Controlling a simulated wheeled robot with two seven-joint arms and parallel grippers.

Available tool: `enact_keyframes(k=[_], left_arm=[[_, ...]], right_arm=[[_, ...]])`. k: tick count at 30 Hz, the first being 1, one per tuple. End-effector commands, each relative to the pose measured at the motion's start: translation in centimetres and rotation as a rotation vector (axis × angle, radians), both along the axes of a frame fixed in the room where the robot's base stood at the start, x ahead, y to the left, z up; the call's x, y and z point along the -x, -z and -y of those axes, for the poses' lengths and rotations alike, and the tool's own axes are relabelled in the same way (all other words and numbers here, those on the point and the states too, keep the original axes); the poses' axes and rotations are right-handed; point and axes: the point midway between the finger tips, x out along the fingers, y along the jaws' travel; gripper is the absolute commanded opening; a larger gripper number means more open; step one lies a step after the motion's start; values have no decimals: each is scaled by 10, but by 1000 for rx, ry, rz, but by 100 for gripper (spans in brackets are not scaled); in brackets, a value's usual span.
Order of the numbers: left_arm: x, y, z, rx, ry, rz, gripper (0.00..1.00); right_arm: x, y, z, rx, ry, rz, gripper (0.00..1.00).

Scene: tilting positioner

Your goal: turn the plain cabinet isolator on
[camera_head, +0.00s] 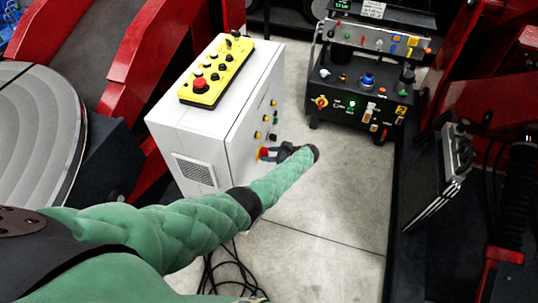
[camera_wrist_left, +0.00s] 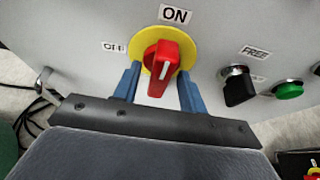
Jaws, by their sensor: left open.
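The plain cabinet (camera_head: 190,115) is a pale grey box at the centre left. Its isolator (camera_head: 261,153) is on the side face, low down. In the left wrist view the isolator is a red handle (camera_wrist_left: 158,68) on a yellow disc (camera_wrist_left: 147,51), with an ON label (camera_wrist_left: 176,14) above and an OFF label (camera_wrist_left: 114,47) to the left. The handle stands roughly upright, its white mark near vertical. My left gripper (camera_head: 271,154) is open, its blue fingers (camera_wrist_left: 158,88) on either side of the handle with visible gaps. My right gripper is not in view.
A yellow pendant (camera_head: 218,72) with a red button lies on the cabinet top. A black selector (camera_wrist_left: 238,88) and a green button (camera_wrist_left: 288,90) sit right of the isolator. A black control console (camera_head: 362,85) stands behind. Cables (camera_head: 228,268) lie on the floor. Open floor is right of the cabinet.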

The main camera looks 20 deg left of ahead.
Motion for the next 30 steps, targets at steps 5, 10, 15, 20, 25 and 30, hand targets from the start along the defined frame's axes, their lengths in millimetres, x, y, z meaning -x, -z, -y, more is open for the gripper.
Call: enact_keyframes(k=[5,10,15,20,25,30], left_arm=[[0,-3,13,1,1,2,42],[1,-12,38,2,2,1,42],[2,-22,59,1,1,0,42],[2,-27,70,1,0,-1,42],[2,-29,72,0,0,-1,42],[2,-29,72,0,0,-1,42]], right_arm=[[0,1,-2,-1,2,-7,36],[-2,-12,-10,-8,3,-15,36],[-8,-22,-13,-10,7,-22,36],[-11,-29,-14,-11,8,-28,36],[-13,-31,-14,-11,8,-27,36],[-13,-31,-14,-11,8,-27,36]])
